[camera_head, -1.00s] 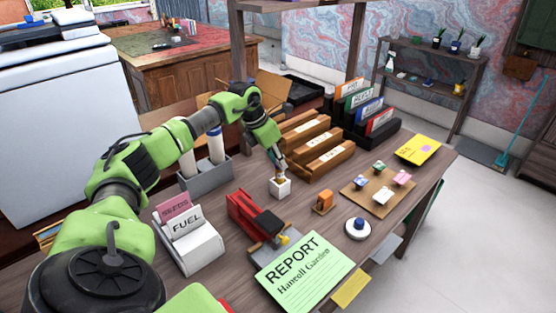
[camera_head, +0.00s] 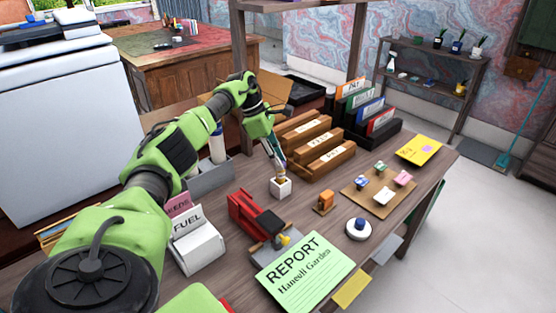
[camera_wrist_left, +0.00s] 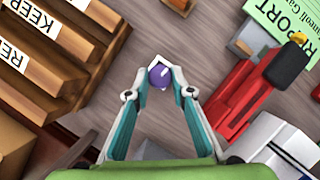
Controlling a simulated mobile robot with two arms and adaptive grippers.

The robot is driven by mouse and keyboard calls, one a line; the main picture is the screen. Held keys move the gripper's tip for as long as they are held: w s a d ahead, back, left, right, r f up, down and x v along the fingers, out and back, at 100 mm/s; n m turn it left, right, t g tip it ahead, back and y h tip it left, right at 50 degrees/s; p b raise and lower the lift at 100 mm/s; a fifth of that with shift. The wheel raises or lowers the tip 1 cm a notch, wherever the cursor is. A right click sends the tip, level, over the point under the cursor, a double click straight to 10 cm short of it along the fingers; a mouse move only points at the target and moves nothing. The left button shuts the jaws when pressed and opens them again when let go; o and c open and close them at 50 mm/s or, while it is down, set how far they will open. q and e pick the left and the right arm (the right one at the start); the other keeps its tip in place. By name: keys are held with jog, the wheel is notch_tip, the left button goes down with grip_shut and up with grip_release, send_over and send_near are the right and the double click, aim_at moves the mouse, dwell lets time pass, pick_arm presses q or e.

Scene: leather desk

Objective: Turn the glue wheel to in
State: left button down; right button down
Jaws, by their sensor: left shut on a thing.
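A small white block-shaped holder (camera_head: 281,188) stands on the wooden desk, near its middle. A round purple piece (camera_wrist_left: 159,77), perhaps the glue wheel, shows at it in the left wrist view. My left gripper (camera_head: 281,177) comes down over the holder, and its fingertips (camera_wrist_left: 160,80) are shut on the sides of the purple piece. In the head view the fingers mostly hide this piece. No marking for in or out can be read. My right gripper is not in view.
A red stapler (camera_head: 248,215) and a green report sheet (camera_head: 305,270) lie in front. Wooden file trays (camera_head: 318,150) stand close behind to the right. A small orange item (camera_head: 323,203) and a round white item (camera_head: 358,229) are to the right.

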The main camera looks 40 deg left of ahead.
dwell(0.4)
pick_arm(q)
jog(key=c, duration=1.8)
grip_release()
jog(key=shift+o, duration=0.2)
jog(key=v, duration=1.2)
jog(key=shift+w, duration=0.1)
